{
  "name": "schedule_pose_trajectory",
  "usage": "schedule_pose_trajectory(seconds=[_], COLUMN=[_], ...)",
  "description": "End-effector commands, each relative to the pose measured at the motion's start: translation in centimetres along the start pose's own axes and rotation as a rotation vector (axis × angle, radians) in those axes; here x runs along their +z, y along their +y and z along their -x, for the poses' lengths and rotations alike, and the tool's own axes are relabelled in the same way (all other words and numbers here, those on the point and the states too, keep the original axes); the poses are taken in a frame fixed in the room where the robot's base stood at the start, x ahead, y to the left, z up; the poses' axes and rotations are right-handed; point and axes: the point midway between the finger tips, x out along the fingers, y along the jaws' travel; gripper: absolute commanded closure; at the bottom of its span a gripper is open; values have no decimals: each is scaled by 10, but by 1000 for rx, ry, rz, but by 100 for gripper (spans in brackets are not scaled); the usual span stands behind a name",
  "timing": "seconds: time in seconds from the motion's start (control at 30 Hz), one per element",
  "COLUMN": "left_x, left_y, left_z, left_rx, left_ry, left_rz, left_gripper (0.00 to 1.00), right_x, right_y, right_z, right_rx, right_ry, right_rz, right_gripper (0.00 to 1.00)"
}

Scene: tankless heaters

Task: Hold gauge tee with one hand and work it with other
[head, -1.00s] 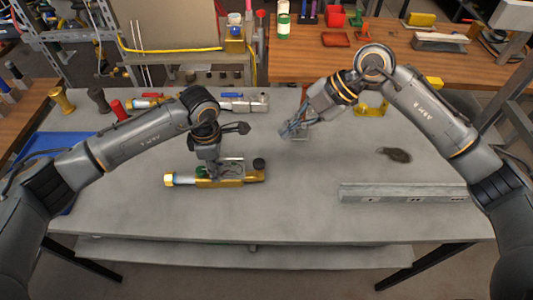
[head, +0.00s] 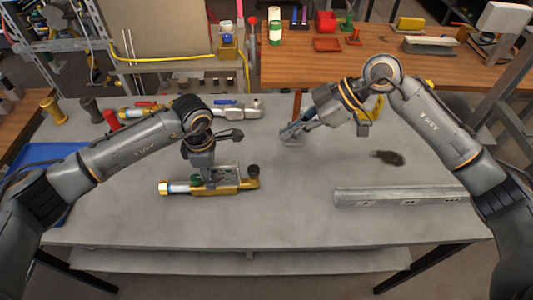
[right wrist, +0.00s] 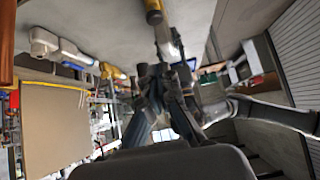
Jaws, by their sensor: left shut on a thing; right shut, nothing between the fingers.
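The gauge tee (head: 240,184) lies lengthwise on the grey workbench, left of centre in the head view. It has a brass body, a pale and blue section with a brass end at left, a green part and a black cap at right. My left gripper (head: 209,180) is above its middle, pointing down and shut on it; the fingers hide part of the tee. My right gripper (head: 291,134) is shut and empty, behind and to the right of the tee, apart from it. Its closed fingers also show in the right wrist view (right wrist: 160,76).
A grey metal rail (head: 400,197) lies at the bench's right, with a dark patch (head: 387,157) behind it. Valves, one grey (head: 238,109), lie along the back. A blue tray (head: 45,155) is at left. The bench front is clear.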

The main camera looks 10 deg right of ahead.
Motion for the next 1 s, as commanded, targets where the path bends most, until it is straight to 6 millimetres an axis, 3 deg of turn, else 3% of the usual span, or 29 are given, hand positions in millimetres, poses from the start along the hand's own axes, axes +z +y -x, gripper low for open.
schedule_pose_trajectory(seconds=[0.17, 0.57, 0.7, 1.0], left_x=[0, 0, 0, 0], left_y=[0, 0, 0, 0], left_z=[1, 1, 1, 1], left_rx=[1, 1, 1, 1], left_ry=[-1, -1, -1, -1], left_rz=[0, 0, 0, 0], left_gripper=[100, 100, 100, 100], right_x=[0, 1, 18, 29], right_y=[-1, -1, -1, 0], right_z=[-22, -104, -117, -127], right_rx=[-5, -4, -2, -1], right_ry=[1, 0, -1, 0], right_rz=[1, -1, -1, 1], right_gripper=[100, 100, 100, 100])
